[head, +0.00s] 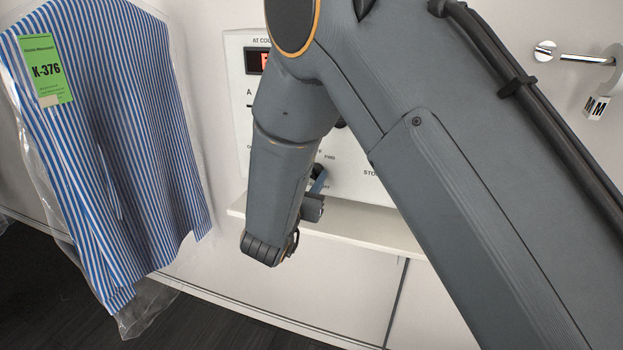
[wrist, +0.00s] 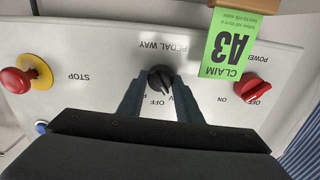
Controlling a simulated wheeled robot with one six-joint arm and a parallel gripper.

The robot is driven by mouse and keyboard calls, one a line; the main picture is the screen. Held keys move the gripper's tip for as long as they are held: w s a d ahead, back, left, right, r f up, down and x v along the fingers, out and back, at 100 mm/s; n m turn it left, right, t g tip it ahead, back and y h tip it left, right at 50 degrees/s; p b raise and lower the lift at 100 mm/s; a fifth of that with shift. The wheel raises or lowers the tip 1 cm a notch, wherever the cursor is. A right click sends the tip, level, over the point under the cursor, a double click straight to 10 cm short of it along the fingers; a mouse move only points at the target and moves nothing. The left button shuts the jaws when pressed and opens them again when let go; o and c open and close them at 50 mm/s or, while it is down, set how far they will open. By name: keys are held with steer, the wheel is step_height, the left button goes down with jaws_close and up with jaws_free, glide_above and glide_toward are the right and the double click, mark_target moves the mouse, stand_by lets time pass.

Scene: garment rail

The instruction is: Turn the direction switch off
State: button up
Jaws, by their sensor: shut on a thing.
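In the wrist view, which is upside down, a black rotary knob (wrist: 160,76) sits on the pale panel by the label "PEDAL WAY". My gripper (wrist: 159,86) is shut on this knob, with one finger on each side of it. "OFF" is printed just below the knob in this view; the labels beside it are partly covered by the fingers. I cannot tell clearly which mark the knob points to.
A red power switch (wrist: 257,89) and a green "CLAIM A3" tag (wrist: 228,45) are right of the knob in the wrist view. A red stop button (wrist: 15,80) is at left. A bagged striped shirt (head: 120,130) hangs left; a narrow ledge (head: 365,228) lies below the panel.

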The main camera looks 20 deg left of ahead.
steer(key=m+b, duration=0.3)
steer(key=m, duration=0.1)
steer(key=shift+f, duration=0.1)
steer(key=shift+m+b, duration=1.15)
steer(key=shift+m, duration=0.45)
steer(key=o, duration=1)
steer(key=shift+o, duration=0.2)
steer(key=shift+s, duration=0.15)
steer(key=s+b, duration=0.1)
steer(key=s, duration=0.6)
steer(key=shift+s+a+b, duration=0.3)
steer(key=shift+b, duration=0.1)
